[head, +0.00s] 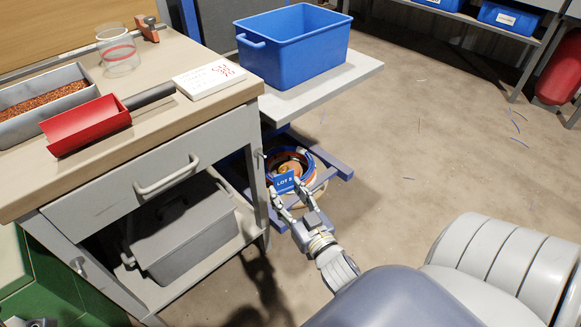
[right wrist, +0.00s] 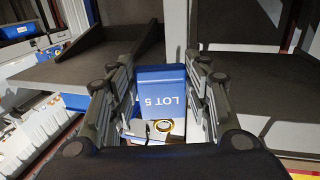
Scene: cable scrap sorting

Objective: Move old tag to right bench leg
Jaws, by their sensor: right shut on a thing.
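My right gripper (head: 284,193) is shut on a blue tag (head: 285,182) with white "LOT" lettering. In the right wrist view the tag (right wrist: 162,95) stands between the two fingers and reads "LOT 5". The right bench leg (head: 259,185) is just left of the gripper, with a small peg or hook on it near the tag's height. The tag appears apart from the leg. The left bench leg (head: 92,280) carries a similar hook. A dark sliver at the bottom left edge of the head view may be my left gripper; its jaws cannot be made out.
The bench top holds a red scoop (head: 88,126), a tray of copper bits (head: 42,100), a clear jar (head: 118,52) and a white marked block (head: 209,79). A blue bin (head: 292,45) stands on a side shelf above a cable coil (head: 290,162). Floor right is mostly clear.

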